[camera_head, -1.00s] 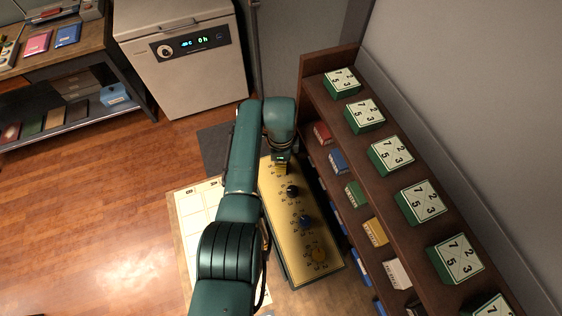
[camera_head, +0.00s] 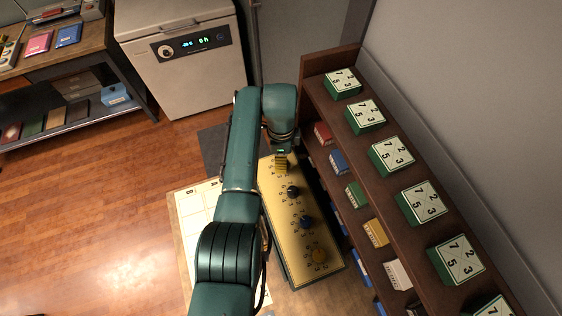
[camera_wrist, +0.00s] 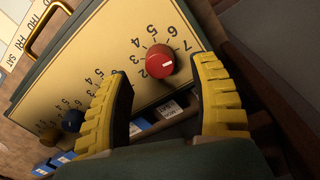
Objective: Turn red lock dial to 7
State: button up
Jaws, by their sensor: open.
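The red dial (camera_wrist: 160,62) stands on a gold panel (camera_wrist: 95,48) and carries a short white mark on its cap's right part. Printed numbers 2 to 7 ring it; 7 lies at its upper right. I cannot tell which number the mark points at. My gripper (camera_wrist: 164,68) is open, with one yellow finger on each side of the dial in the wrist view. Contact does not show, and the dial looks free between the fingertips. In the head view my gripper (camera_head: 282,164) is over the panel's far end and hides the red dial.
A black dial (camera_head: 292,191), a blue dial (camera_head: 305,222) and a yellow dial (camera_head: 319,256) line the same panel. A brown shelf (camera_head: 335,130) with green number boxes stands close on the right. A calendar board (camera_head: 195,215) lies left of the panel. Open wooden floor is further left.

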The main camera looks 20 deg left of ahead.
notch_tip(320, 180, up, 8)
jog(key=shift+w, duration=0.15)
